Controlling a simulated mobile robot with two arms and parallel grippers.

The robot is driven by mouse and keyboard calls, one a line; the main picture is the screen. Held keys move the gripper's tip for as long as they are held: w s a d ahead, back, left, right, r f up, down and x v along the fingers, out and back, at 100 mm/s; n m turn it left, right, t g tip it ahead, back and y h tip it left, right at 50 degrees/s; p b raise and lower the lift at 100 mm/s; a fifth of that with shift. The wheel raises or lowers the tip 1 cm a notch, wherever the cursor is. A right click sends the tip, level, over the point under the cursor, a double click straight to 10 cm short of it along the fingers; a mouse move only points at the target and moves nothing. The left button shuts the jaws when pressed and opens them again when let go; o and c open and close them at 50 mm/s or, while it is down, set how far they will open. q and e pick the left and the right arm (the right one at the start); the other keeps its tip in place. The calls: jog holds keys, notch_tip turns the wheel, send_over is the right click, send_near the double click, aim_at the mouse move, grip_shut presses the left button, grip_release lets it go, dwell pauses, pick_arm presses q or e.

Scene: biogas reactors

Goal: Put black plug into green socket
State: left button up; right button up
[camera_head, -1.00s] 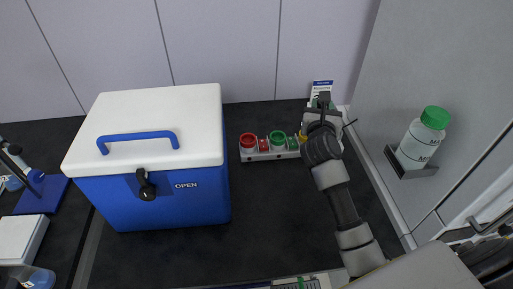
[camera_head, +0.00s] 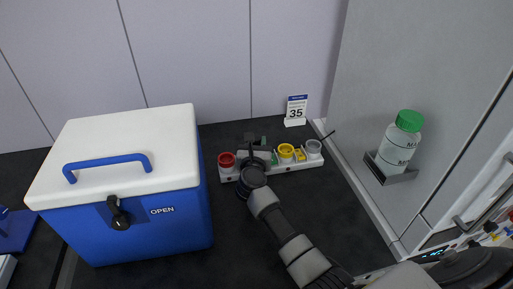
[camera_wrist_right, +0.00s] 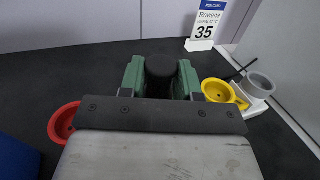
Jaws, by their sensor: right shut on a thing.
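My right gripper (camera_head: 256,142) is over the socket strip (camera_head: 228,178), between the red socket (camera_head: 226,160) and the yellow socket (camera_head: 286,151). In the right wrist view its two green-padded fingers (camera_wrist_right: 160,78) are shut on the black plug (camera_wrist_right: 160,68), a dark cylinder between them. The red socket (camera_wrist_right: 64,121) and yellow socket (camera_wrist_right: 218,91) show on either side in the wrist view. My left gripper is not in view.
A grey socket (camera_head: 313,147) is at the strip's right end. A card marked 35 (camera_head: 296,110) stands behind it. A blue cooler box with a white lid (camera_head: 120,180) stands close on the left. A green-capped bottle (camera_head: 400,145) is in a wall holder on the right.

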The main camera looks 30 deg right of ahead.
jog(key=shift+f, duration=0.6)
jog(key=shift+f+b, duration=0.35)
jog(key=shift+b, duration=0.05)
jog(key=o, duration=0.9)
jog(key=shift+o, duration=0.2)
jog(key=shift+r, duration=0.15)
